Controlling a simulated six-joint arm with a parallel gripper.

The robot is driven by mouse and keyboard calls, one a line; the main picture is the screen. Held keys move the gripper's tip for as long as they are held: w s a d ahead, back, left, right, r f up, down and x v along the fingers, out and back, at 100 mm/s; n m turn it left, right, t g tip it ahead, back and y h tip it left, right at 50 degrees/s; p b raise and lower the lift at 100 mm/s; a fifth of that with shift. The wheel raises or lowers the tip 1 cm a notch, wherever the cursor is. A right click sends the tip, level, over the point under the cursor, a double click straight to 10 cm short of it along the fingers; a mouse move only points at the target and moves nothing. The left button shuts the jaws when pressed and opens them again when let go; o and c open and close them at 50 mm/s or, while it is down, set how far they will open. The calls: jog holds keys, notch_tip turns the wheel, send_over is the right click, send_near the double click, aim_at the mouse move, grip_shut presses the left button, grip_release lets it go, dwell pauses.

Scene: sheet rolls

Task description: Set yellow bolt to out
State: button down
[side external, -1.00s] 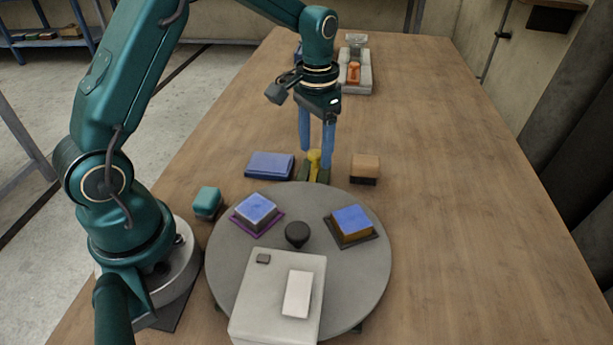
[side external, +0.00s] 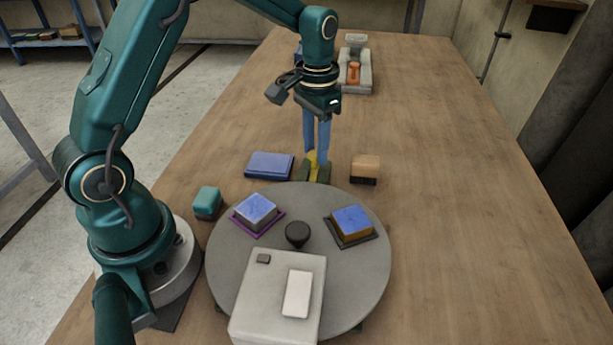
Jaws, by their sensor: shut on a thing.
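The yellow bolt (side external: 312,158) stands at the far edge of the round grey turntable, between two dark green blocks (side external: 324,173). My gripper (side external: 317,155) points straight down with its blue fingers close together, shut on the yellow bolt. The fingers hide much of the bolt, so how far it is slid cannot be told.
The grey turntable (side external: 225,255) carries two blue-topped blocks, a dark knob (side external: 297,234) and a pale box (side external: 255,312). A blue block (side external: 269,166) lies left of the bolt, a tan-topped block (side external: 365,169) right. A teal block (side external: 207,202) is near my base. The table's right side is clear.

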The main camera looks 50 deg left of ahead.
jog(key=shift+w+a, duration=0.1)
jog(key=shift+a, duration=0.05)
dwell(0.8)
jog(key=shift+w+a+r, duration=0.1)
jog(key=shift+w+a, duration=0.95)
jog(key=shift+w, duration=0.05)
jog(key=c, duration=0.5)
grip_release()
notch_tip(320, 180, up, 5)
jog(key=shift+r, duration=0.1)
